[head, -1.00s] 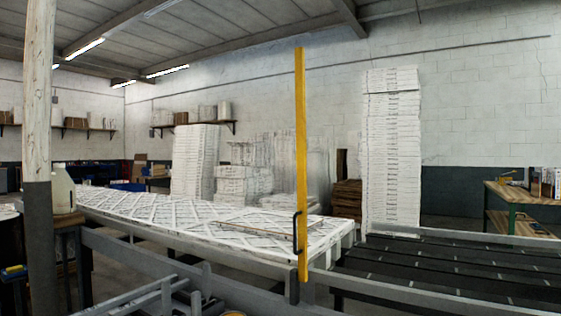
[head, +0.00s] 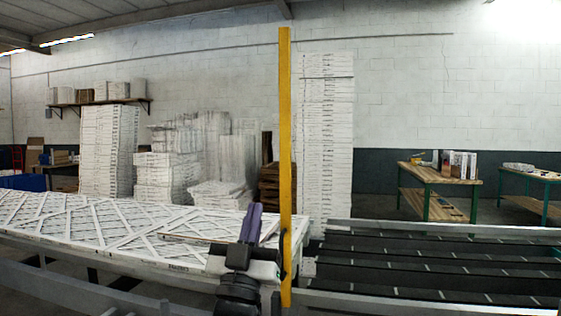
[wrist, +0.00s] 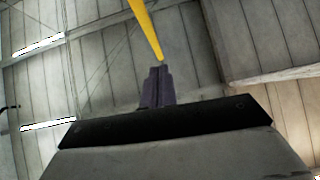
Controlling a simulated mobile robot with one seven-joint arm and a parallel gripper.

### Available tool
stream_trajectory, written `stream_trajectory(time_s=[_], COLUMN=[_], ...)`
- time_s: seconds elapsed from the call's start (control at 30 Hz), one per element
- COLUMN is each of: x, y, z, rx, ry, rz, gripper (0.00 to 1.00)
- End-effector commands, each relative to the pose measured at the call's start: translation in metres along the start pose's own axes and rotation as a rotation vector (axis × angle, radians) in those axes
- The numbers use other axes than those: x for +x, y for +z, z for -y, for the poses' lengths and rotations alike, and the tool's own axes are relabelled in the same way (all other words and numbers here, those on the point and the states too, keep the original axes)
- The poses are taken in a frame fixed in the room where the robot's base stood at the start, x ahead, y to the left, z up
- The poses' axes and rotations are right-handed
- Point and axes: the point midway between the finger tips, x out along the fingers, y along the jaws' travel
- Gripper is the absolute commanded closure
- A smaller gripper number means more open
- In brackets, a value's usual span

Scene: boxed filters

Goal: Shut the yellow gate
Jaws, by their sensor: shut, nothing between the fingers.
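The yellow gate (head: 285,130) shows in the head view as a narrow upright bar, seen nearly edge-on, standing at the joint between the white table and the dark conveyor. Its upper part also shows in the wrist view (wrist: 145,28), rising past my fingers toward the ceiling. My gripper (head: 253,215) points up just left of the gate's lower part, its purple fingers together and empty. In the wrist view the shut fingers (wrist: 158,80) lie just below the bar; I cannot tell whether they touch it. My arm hides part of the gate's lower left side, and its black handle is mostly hidden.
A white lattice-topped table (head: 110,225) lies left of the gate, with a grey rail in front. The dark conveyor (head: 430,270) with grey rails runs to the right. A tall stack of white boxes (head: 325,140) stands behind. Wooden workbenches (head: 440,180) are at the far right.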

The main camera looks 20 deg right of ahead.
Motion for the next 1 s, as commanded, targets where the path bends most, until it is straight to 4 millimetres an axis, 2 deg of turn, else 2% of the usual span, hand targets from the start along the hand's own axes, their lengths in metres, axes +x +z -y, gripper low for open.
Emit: stream_trajectory(time_s=[0.03,0.13,0.27,0.63,0.8,1.0], x=[0.005,0.012,0.031,0.110,0.125,0.132], y=[0.007,0.013,0.012,0.013,0.033,0.044], z=[-0.012,-0.020,-0.021,-0.023,-0.023,-0.024], rx=[-0.018,-0.033,-0.032,-0.030,-0.032,-0.030], ry=[0.019,0.033,0.033,0.032,0.030,0.030], rz=[0.018,0.035,0.036,0.033,0.035,0.034], gripper=[1.00,1.00,1.00,1.00,1.00,1.00])
